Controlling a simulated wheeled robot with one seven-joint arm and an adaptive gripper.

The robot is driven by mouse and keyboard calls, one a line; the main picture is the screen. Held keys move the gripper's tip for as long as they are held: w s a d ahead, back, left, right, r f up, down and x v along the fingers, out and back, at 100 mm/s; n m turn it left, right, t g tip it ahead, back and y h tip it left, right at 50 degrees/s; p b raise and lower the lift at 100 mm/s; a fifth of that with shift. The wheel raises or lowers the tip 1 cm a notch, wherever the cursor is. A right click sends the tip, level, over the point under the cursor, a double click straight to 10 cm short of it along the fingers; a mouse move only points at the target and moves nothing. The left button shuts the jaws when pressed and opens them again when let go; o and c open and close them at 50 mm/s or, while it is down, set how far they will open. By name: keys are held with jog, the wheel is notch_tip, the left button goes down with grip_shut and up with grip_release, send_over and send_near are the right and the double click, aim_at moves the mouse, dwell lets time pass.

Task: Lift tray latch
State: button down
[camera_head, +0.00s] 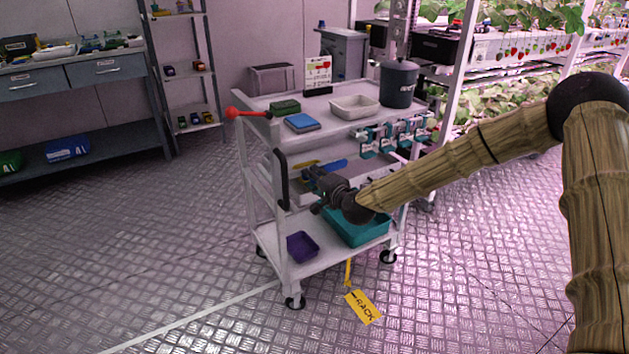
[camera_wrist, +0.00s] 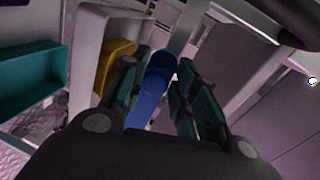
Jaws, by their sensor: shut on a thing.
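My gripper (camera_head: 311,177) reaches from the right to the middle level of a white cart (camera_head: 285,259). In the wrist view my gripper (camera_wrist: 163,62) has its teal-lined fingers on either side of a blue rounded piece (camera_wrist: 150,92) and is shut on it. In the head view a blue piece (camera_head: 333,165) shows just behind the gripper, beside a yellow piece (camera_head: 304,164) in the middle tray. The yellow piece (camera_wrist: 114,62) also shows left of the fingers in the wrist view. I cannot make out which part is a tray latch.
The cart's top holds a green box (camera_head: 285,106), a blue pad (camera_head: 302,122), a white tray (camera_head: 354,107) and a dark bucket (camera_head: 399,83). A teal bin (camera_head: 357,231) and purple bin (camera_head: 302,246) stand below. A black handle (camera_head: 282,180) is close left.

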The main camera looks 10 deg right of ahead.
jog(key=shift+d, duration=0.1)
jog(key=c, duration=1.2)
grip_release()
jog(key=v, duration=1.2)
